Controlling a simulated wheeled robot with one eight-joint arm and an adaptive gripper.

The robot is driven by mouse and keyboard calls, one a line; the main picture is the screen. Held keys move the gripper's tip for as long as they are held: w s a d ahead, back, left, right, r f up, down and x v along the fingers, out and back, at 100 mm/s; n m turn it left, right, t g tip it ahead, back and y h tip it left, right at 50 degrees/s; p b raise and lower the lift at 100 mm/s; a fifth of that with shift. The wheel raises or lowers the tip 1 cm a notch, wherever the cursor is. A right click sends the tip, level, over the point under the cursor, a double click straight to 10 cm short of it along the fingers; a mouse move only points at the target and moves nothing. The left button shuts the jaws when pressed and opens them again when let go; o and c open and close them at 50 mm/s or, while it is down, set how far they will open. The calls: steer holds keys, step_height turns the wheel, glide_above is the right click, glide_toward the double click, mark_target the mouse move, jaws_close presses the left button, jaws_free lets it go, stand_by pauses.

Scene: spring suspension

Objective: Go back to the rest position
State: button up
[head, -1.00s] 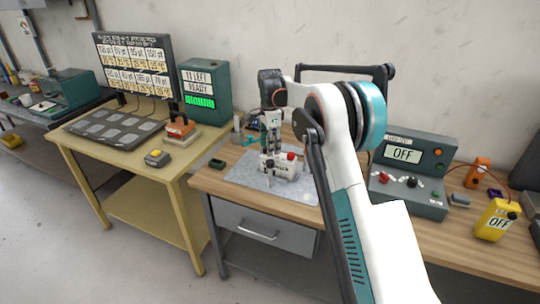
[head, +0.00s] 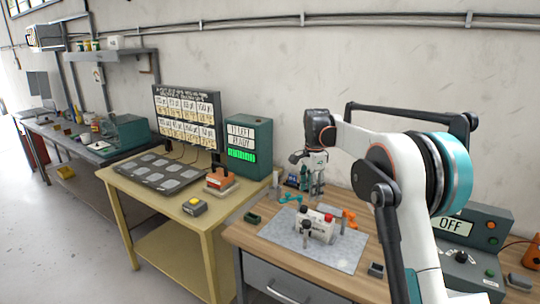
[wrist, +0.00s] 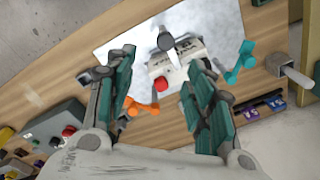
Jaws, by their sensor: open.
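My gripper (head: 313,190) hangs from the raised arm above the back part of the wooden workbench. In the wrist view my gripper (wrist: 156,72) has its two dark green fingers spread apart with nothing held between them. Past the fingers a white device (wrist: 168,66) with a red knob sits on a pale metal plate (wrist: 120,45). In the head view the white device (head: 316,229) stands below and in front of my gripper, apart from it. Its red and black tops show.
An orange tool (head: 349,217) and a teal tool (head: 291,198) lie near the plate. A grey control box (head: 478,250) reading OFF stands at the right, partly behind my arm. A yellow table (head: 150,205) stands at the left. Open floor (head: 60,240) shows at far left.

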steer(key=s+r+n+t+b, duration=0.2)
steer(key=s+r+n, duration=0.25)
steer(key=s, duration=0.75)
steer(key=s+r+n+t+b, duration=0.1)
steer(key=s+r+n, duration=0.35)
steer(key=s, duration=0.75)
steer(key=s+f+n+t+b, duration=0.1)
steer(key=s+f+n, duration=0.2)
steer(key=s, duration=0.7)
steer(key=s+f+n+t+b, duration=0.1)
steer(key=s+f+n+t, duration=0.1)
steer(key=s+f, duration=0.6)
steer(key=s+n, duration=0.1)
steer(key=s, duration=0.2)
steer(key=shift+s+f+t+b, duration=0.15)
steer(key=shift+s+t+b, duration=0.05)
steer(key=shift+t+b, duration=0.15)
